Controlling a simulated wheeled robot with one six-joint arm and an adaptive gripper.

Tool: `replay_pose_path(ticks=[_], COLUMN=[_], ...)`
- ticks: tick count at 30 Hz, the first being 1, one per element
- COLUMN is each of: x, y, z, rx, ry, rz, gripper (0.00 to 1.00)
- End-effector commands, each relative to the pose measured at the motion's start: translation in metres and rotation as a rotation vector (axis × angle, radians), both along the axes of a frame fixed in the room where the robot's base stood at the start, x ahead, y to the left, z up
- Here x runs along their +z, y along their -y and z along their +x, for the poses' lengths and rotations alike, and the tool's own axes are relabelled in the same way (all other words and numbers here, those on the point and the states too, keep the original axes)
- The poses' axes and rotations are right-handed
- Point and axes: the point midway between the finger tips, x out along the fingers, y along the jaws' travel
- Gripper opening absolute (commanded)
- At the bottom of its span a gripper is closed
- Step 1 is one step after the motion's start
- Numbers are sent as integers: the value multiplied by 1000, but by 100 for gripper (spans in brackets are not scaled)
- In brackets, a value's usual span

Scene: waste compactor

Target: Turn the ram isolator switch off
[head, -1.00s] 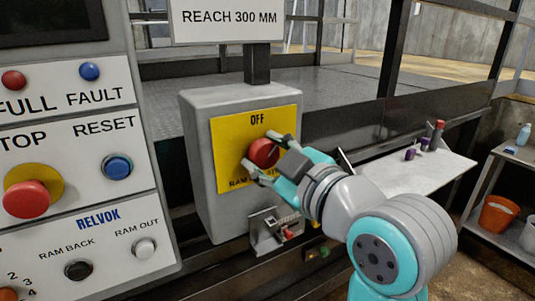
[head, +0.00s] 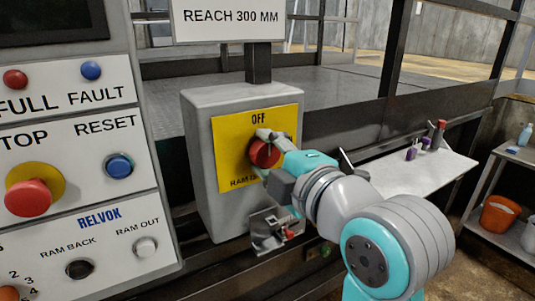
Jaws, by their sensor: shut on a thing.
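The ram isolator switch is a red rotary knob (head: 263,154) on a yellow plate (head: 228,130) with "OFF" printed at the top. The plate is on the front of a grey box (head: 200,180). My gripper (head: 268,152) is at the knob from the right, shut on it. One finger shows at the knob's upper right. The other finger and part of the lower lettering are hidden by the gripper and wrist. The knob's exact pointing direction is hard to tell.
Left is a control panel with a red stop button (head: 28,197) and a blue reset button (head: 119,165). A small bracket (head: 268,232) with a red part sits below the box. A pale shelf (head: 420,175) with small items is at right. A sign (head: 228,20) stands above the box.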

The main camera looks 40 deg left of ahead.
Motion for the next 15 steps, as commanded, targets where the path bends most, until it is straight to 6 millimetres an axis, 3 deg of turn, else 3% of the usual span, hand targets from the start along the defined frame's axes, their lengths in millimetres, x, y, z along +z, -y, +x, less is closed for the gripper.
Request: replay_pose_path(ticks=[15], x=[-2], y=[0], z=[0], rx=[2], ry=[28], rz=[-17], gripper=[14])
